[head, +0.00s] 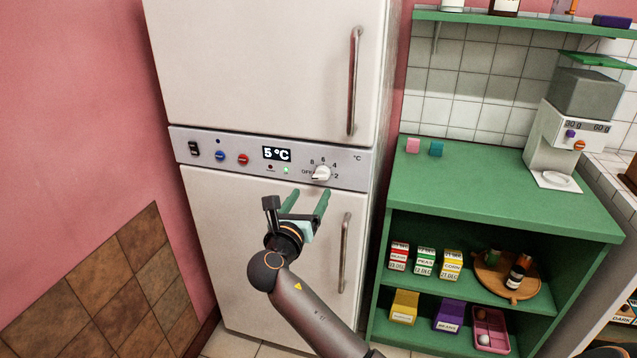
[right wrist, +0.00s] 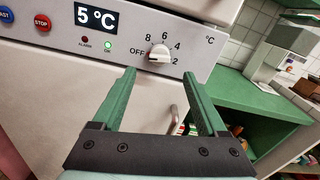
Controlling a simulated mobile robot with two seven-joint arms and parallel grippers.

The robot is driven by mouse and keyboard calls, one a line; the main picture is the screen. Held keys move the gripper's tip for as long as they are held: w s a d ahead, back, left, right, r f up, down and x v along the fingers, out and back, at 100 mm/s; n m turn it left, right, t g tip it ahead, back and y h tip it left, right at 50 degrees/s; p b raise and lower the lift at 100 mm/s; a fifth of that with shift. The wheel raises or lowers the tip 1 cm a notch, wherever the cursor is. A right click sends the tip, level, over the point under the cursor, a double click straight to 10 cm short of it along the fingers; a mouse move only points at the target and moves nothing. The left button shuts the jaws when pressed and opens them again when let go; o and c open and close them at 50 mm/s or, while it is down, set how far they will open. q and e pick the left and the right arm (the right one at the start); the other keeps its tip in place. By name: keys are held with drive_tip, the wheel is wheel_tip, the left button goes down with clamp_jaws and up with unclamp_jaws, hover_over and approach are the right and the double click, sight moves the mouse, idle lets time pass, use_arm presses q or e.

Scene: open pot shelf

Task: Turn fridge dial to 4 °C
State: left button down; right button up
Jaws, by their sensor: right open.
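The white fridge (head: 250,60) has a grey control panel (head: 360,172) across its middle. The white dial (head: 321,173) is on the panel's right part, ringed by OFF, 8, 6, 4 and 2; it also shows in the right wrist view (right wrist: 159,53). The display (head: 277,154) reads 5 °C. Which mark the dial points at is hard to tell. My right gripper (head: 306,196) is open and empty, its green fingers just below the dial and apart from it. In the right wrist view the fingertips (right wrist: 161,80) lie below the dial on either side. My left gripper is not in view.
The panel also has a black switch (head: 194,149), a blue button (head: 220,156) and a red STOP button (head: 243,159). Metal door handles (head: 353,80) stand out above and below the panel. A green shelf unit (head: 500,187) with boxes stands to the right.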

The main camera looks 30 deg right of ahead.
sight(320, 179)
drive_tip(key=x, duration=0.7)
drive_tip(key=shift+w+d+b, duration=0.15)
drive_tip(key=shift+b, duration=0.15)
drive_tip(key=shift+c, duration=0.4)
clamp_jaws()
